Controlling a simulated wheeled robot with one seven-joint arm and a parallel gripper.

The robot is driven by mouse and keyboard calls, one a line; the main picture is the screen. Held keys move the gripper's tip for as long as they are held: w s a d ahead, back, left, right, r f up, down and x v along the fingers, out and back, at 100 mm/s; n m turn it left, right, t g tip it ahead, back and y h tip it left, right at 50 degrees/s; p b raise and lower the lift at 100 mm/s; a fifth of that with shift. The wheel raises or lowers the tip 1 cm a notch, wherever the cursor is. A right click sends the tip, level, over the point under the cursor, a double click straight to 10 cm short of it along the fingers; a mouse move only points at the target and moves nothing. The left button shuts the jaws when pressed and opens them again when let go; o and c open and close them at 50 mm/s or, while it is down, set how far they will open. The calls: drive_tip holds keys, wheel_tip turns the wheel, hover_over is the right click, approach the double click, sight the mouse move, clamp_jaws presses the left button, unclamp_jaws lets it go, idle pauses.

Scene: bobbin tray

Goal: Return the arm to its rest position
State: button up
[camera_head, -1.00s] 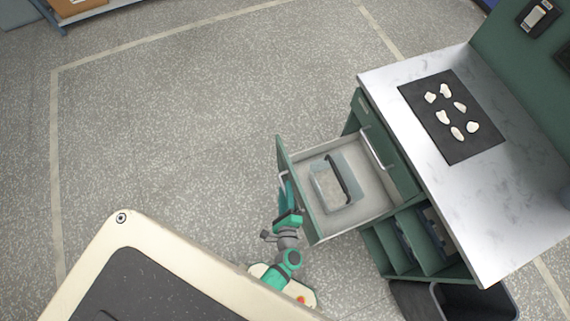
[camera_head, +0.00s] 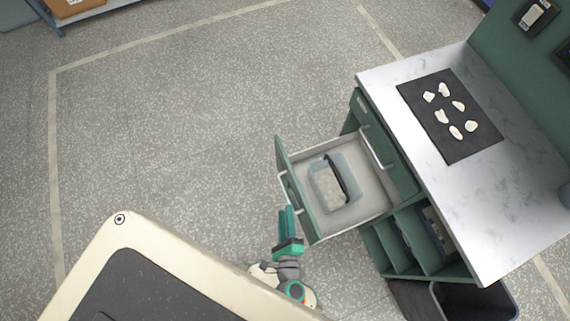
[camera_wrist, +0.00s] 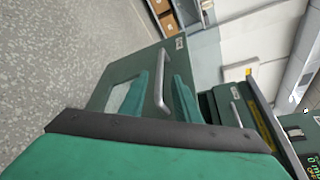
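My gripper (camera_head: 287,210) is in front of the pulled-out drawer, just off its green front panel (camera_head: 296,195). In the wrist view its two teal fingers (camera_wrist: 160,90) stand apart with nothing held between them. The drawer's silver handle (camera_wrist: 162,82) shows beyond and between the fingers, apart from them as far as I can tell. My arm reaches from my base at the bottom of the head view and is partly folded.
A marble-topped bench (camera_head: 480,205) bears a black mat (camera_head: 415,98) with several white pieces. A dark bin (camera_head: 437,290) stands below. Floor to the left is clear.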

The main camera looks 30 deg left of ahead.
drive_tip(key=shift+s+d+r, duration=0.1)
drive_tip(key=shift+s+d, duration=0.15)
drive_tip(key=shift+s, duration=0.2)
idle(0.3)
drive_tip(key=s+d+f+n+g+h, duration=0.2)
drive_tip(key=s+n+g+h, duration=0.1)
drive_tip(key=s+n, duration=0.25)
drive_tip(key=s+d+r+n+h, duration=0.3)
drive_tip(key=d+r+h, duration=0.1)
drive_tip(key=d+r, duration=0.15)
wheel_tip(320, 180, up, 22)
drive_tip(key=w+d+n+t, duration=0.1)
drive_tip(key=n+t, duration=0.3)
drive_tip(key=n, duration=0.5)
drive_tip(key=shift+w+d+n+t+h, duration=0.35)
drive_tip(key=shift+d+t+h, duration=0.05)
drive_tip(key=shift+d, duration=0.25)
